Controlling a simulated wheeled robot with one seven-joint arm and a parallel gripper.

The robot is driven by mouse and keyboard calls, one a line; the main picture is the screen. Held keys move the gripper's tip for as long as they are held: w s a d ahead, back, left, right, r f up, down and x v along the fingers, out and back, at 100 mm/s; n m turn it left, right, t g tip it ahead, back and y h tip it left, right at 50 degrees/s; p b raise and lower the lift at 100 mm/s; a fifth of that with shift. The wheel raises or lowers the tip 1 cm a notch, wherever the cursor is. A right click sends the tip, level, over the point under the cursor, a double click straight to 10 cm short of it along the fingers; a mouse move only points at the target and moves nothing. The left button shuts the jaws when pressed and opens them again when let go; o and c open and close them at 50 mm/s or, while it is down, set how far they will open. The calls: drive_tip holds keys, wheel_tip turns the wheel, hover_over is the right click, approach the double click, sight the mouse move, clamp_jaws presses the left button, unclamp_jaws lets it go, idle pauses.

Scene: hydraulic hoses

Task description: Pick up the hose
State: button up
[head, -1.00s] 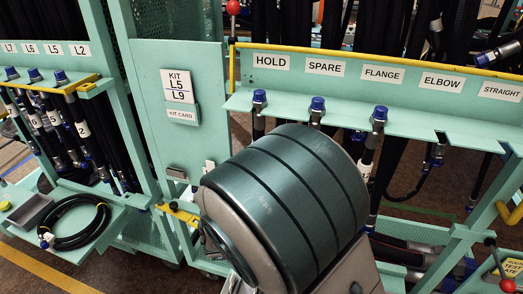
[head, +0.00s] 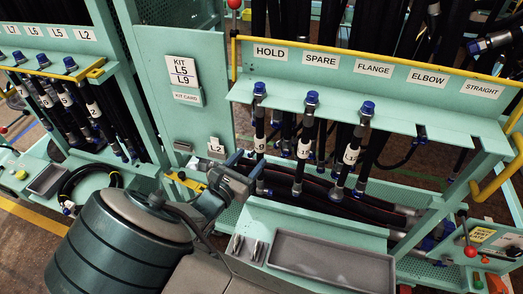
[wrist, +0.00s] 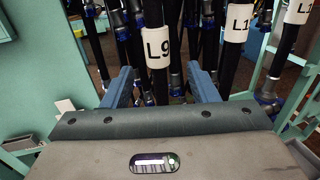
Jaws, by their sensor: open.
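Three black hoses with blue caps hang from the rack shelf. The left one, under HOLD, has a white tag reading L9 (head: 260,125); the middle hose (head: 301,170) hangs under SPARE, and the right hose (head: 345,176) under FLANGE. My gripper (head: 247,160) is open at the lower part of the L9 hose. In the wrist view, the L9 hose (wrist: 157,93) stands upright between the two blue fingers of my gripper (wrist: 160,85), with a gap on each side. Whether it lies within the jaw depth or just beyond the fingertips I cannot tell.
More tagged hoses (head: 66,100) hang on the left rack. A grey tray (head: 330,262) lies at the front. The kit panel (head: 183,80) stands left of my gripper. Thick hoses (head: 380,213) lie low behind the hanging ones. A yellow rail (head: 400,65) runs above the shelf.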

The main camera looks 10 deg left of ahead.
sight(257, 149)
drive_tip(key=p+x, duration=0.2)
drive_tip(key=x, duration=0.4)
drive_tip(key=shift+w+r, duration=0.15)
drive_tip(key=shift+w, duration=0.25)
clamp_jaws()
